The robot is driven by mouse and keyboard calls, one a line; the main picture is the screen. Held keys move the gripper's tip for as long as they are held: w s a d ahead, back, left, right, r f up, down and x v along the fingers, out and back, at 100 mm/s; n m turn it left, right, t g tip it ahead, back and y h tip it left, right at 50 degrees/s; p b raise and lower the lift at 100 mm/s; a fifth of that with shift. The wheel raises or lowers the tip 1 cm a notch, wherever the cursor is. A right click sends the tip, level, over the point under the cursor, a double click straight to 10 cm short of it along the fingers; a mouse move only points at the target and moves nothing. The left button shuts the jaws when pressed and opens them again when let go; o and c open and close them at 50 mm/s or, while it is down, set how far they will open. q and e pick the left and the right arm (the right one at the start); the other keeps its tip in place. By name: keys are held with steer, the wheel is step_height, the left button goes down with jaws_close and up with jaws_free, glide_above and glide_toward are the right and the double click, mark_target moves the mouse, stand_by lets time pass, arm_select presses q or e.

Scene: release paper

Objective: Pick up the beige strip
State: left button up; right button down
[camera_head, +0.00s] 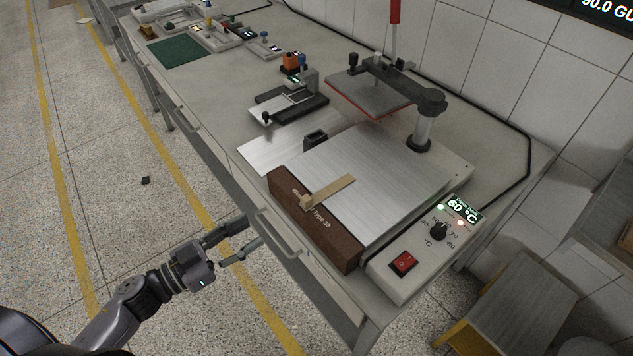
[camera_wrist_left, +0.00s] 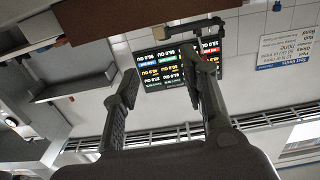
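The beige strip (camera_head: 332,190) lies across the top of the brown block marked "Type 30" (camera_head: 335,238) and onto the metal plate (camera_head: 385,165) of the press. Its near-left end has a small beige tab. My left gripper (camera_head: 253,232) is open and empty, off the table's front edge, to the lower left of the strip and apart from it. In the left wrist view the open fingers (camera_wrist_left: 168,58) show with nothing between them; the brown block (camera_wrist_left: 120,14) and the beige strip's end (camera_wrist_left: 188,27) are at the top. My right gripper is not in view.
A raised press head with a red handle (camera_head: 395,12) stands behind the plate. A control box reading 60 °C (camera_head: 425,250) is at right. A small fixture (camera_head: 290,100), a green mat (camera_head: 177,52) and other devices stand farther left. A drawer handle (camera_head: 280,238) projects near my gripper.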

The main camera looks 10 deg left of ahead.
arm_select(q)
steer(key=p, duration=0.1)
glide_toward(302, 201)
steer(key=d, duration=0.1)
steer(key=x, duration=0.3)
steer(key=p+x, duration=0.1)
steer(key=x, duration=0.1)
steer(key=shift+w+r, duration=0.2)
steer(key=shift+w, duration=0.25)
steer(key=p+x, duration=0.1)
steer(key=x, duration=0.3)
steer(key=shift+w+d, duration=0.15)
steer(key=shift+w, duration=0.2)
steer(key=shift+w+d, duration=0.35)
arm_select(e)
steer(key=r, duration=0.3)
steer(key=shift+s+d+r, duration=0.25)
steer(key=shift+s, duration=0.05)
arm_select(q)
steer(key=shift+c, duration=0.5)
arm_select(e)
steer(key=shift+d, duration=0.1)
arm_select(q)
jaws_close()
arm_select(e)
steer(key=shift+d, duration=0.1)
